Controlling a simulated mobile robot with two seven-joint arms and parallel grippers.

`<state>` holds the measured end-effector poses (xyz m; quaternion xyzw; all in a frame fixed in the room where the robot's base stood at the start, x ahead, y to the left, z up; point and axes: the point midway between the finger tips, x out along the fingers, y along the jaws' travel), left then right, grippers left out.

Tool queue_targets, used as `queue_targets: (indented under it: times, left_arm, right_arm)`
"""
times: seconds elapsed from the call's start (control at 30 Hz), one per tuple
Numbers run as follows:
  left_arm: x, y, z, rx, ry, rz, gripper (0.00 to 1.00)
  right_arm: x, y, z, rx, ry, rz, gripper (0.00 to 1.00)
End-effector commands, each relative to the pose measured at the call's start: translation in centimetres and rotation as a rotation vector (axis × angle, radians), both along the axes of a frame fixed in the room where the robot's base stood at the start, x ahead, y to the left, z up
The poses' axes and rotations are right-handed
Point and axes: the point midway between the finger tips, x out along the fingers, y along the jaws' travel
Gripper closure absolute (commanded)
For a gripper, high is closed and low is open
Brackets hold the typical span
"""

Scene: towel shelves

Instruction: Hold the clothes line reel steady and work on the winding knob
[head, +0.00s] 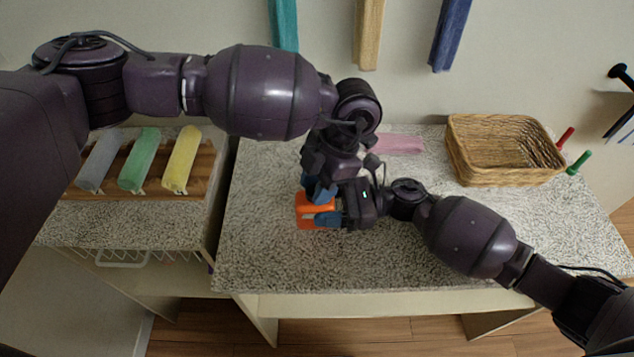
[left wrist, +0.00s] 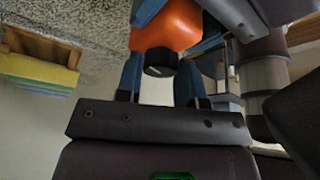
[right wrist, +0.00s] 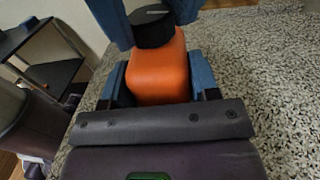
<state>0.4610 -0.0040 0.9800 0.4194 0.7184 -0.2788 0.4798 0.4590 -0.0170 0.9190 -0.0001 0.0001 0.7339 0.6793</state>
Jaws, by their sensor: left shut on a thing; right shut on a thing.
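The orange clothes line reel (head: 308,222) is on the speckled counter, partly covered by my grippers. My right gripper (head: 322,220) comes from the right and is shut on the reel's body; in the right wrist view the orange body (right wrist: 158,72) sits between its blue fingers. My left gripper (head: 318,192) comes down from above and is shut on the dark winding knob; the knob (left wrist: 161,61) shows between its blue fingers in the left wrist view. The knob (right wrist: 151,29) is also in the right wrist view, at the end of the orange body.
A wicker basket (head: 503,150) stands at the back right of the counter (head: 400,260), near a red and a green handle. A folded pink towel (head: 398,144) lies behind my arms. Rolled grey, green and yellow towels (head: 181,160) lie on a wooden rack at left. The counter's front is clear.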

Motion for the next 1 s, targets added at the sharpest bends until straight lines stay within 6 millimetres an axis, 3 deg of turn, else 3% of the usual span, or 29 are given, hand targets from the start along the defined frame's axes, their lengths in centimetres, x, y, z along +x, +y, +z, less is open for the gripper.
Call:
queue_targets:
  times: [0.3,0.83,0.87,1.0]
  left_arm:
    - [-0.15,-0.31,0.08,-0.008,0.0,-0.118,0.89]
    - [-0.15,-0.34,0.08,-0.008,-0.001,-0.136,0.89]
    - [-0.15,-0.34,0.08,-0.008,-0.001,-0.136,0.61]
    - [-0.13,-0.25,0.06,-0.005,0.0,-0.136,0.39]
  right_arm:
    - [-0.15,0.21,-0.04,0.002,0.001,0.003,0.72]
    - [-0.16,0.22,-0.03,0.002,0.001,0.004,0.72]
    - [-0.16,0.22,-0.03,0.001,0.001,0.004,0.72]
    - [-0.1,0.15,-0.04,0.001,0.0,0.002,0.73]
